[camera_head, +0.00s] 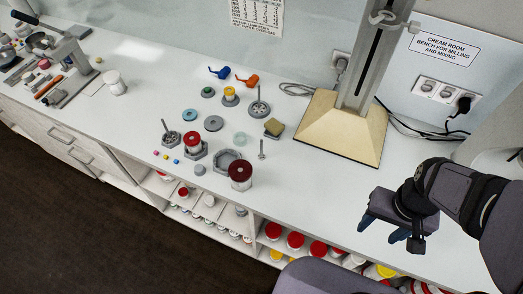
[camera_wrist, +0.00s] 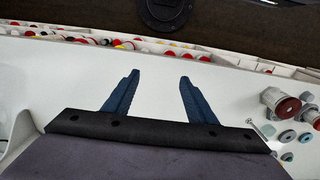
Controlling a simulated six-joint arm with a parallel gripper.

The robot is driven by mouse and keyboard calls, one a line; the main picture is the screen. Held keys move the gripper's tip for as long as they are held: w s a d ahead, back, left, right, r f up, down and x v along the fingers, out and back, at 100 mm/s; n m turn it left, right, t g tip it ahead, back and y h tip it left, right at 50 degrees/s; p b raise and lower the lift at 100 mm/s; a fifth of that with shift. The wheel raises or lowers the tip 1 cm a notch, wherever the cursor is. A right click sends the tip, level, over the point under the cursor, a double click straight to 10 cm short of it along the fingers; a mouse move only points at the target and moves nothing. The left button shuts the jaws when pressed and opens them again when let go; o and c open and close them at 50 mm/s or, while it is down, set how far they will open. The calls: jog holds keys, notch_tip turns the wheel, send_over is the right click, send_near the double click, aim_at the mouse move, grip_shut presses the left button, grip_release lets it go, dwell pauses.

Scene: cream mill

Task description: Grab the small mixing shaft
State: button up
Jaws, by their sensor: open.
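Several thin metal shafts are on the bench. A slim one with a small head (camera_head: 262,148) stands by itself right of the dark-red-topped jar; a similar thin piece shows in the wrist view (camera_wrist: 257,131). Another shaft (camera_head: 165,126) rises from a round grey disc at the left, and a third (camera_head: 259,93) rises from a larger disc at the back. I cannot tell for certain which is the small mixing shaft. My gripper (camera_head: 379,231) is open and empty, well to the right of them near the bench's front edge. Its blue fingers (camera_wrist: 160,77) are apart in the wrist view.
A dark-red-topped jar (camera_head: 240,172), a hexagonal grey tray (camera_head: 227,158) and a red-topped pot (camera_head: 192,141) stand close to the shafts. A column with a wide cream base (camera_head: 340,125) stands behind. The bench (camera_head: 310,190) between my gripper and the parts is clear.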

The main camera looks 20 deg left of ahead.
jog(key=c, duration=0.4)
jog(key=w+a+f+n+t+y+b, duration=0.2)
jog(key=w+a+f+t+b, duration=0.15)
jog(key=w+a, duration=0.55)
jog(key=w+a+f+n+t+y+b, duration=0.1)
jog(key=w+a+f+t+b, duration=0.3)
jog(key=a, duration=0.8)
jog(key=a+n+t+y+b, duration=0.2)
jog(key=a+t+b, duration=0.3)
jog(key=a, duration=1)
jog(key=shift+m+t, duration=0.25)
jog(key=shift+m, duration=0.05)
jog(key=shift+f+p+x, duration=0.15)
jog(key=shift+p+x, duration=0.85)
jog(key=shift+x, duration=0.8)
jog(key=shift+f+p+x, duration=0.2)
jog(key=shift+p+x, duration=0.75)
jog(key=shift+x, duration=0.85)
